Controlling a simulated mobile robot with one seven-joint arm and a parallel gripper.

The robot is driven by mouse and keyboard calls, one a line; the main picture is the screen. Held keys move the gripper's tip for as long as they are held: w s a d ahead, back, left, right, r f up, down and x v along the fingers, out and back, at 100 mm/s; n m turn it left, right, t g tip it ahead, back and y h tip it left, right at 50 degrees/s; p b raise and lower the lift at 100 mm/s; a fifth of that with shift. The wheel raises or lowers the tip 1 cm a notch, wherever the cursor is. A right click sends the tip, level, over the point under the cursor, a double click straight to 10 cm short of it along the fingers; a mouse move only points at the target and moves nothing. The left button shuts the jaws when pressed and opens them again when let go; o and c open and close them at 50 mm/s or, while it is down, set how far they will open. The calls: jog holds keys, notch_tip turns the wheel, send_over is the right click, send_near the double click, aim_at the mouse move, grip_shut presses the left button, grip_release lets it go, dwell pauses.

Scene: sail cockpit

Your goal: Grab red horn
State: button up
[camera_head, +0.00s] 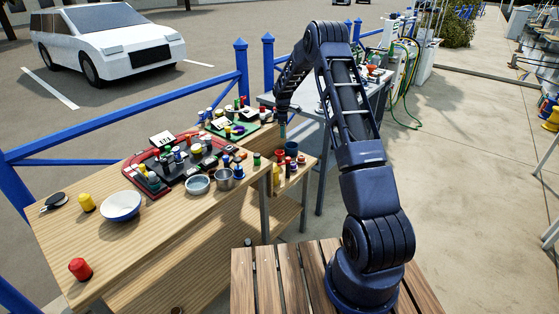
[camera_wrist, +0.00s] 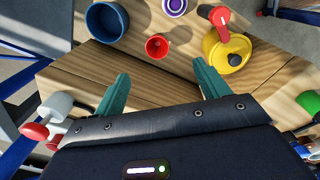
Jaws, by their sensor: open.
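My gripper (camera_wrist: 160,84) is open and empty, its two teal fingers spread above a wooden surface in the wrist view. A small round red piece with a hollow, cup-like mouth (camera_wrist: 157,46) stands just beyond the fingertips, roughly centred between them and apart from them. It may be the red horn; its side shape is hidden from above. In the head view my gripper (camera_head: 282,131) hangs over the small wooden side shelf, close to a red piece (camera_head: 279,154). Another red piece (camera_head: 80,269) stands at the front left of the long table; its exact kind is unclear.
A blue cup (camera_wrist: 107,21) is left of the red piece, a purple ring (camera_wrist: 174,6) behind it, and a yellow pot (camera_wrist: 226,52) with a red-handled item (camera_wrist: 220,16) to its right. The long wooden table (camera_head: 60,231) holds a white-blue bowl (camera_head: 121,205) and cluttered trays.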

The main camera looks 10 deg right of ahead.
jog(key=n, duration=0.1)
send_over(279, 152)
jog(key=f, duration=0.7)
jog(key=shift+d, duration=0.2)
jog(key=shift+s+a+f, duration=0.1)
jog(key=shift+s+f, duration=0.05)
jog(key=shift+f, duration=5.3)
jog(key=c, duration=1.1)
